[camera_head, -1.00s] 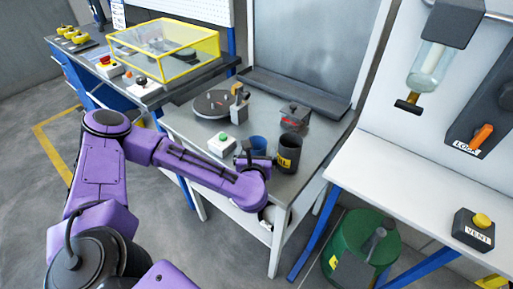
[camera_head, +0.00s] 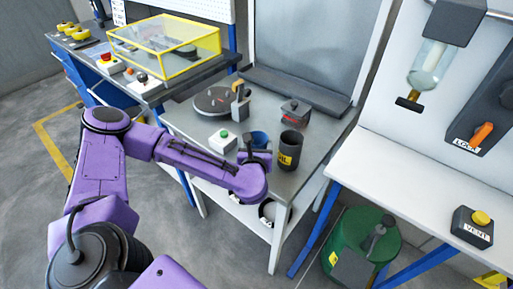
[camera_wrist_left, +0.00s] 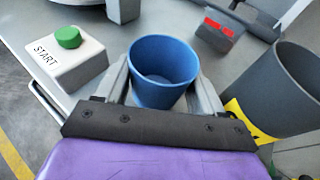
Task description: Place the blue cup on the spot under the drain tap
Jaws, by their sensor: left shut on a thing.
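The blue cup (camera_head: 260,138) is at the front of the grey table, and its open top shows in the left wrist view (camera_wrist_left: 163,72). My left gripper (camera_head: 256,153) is shut on the cup, with a finger on each side of it. The gripper hides the cup's lower part, so I cannot tell whether it touches the table. The drain tap (camera_head: 409,103) is the dark fitting beneath a glass cylinder on the right wall panel. The white bench (camera_head: 390,165) lies below it; I cannot make out a marked spot there. My right gripper is not in view.
A dark labelled container (camera_head: 290,150) stands close right of the cup. A white START button box (camera_head: 222,142) is on its left. A round turntable (camera_head: 213,102) is behind. A green drum (camera_head: 362,240) stands under the white bench, which holds a VENT button box (camera_head: 473,227).

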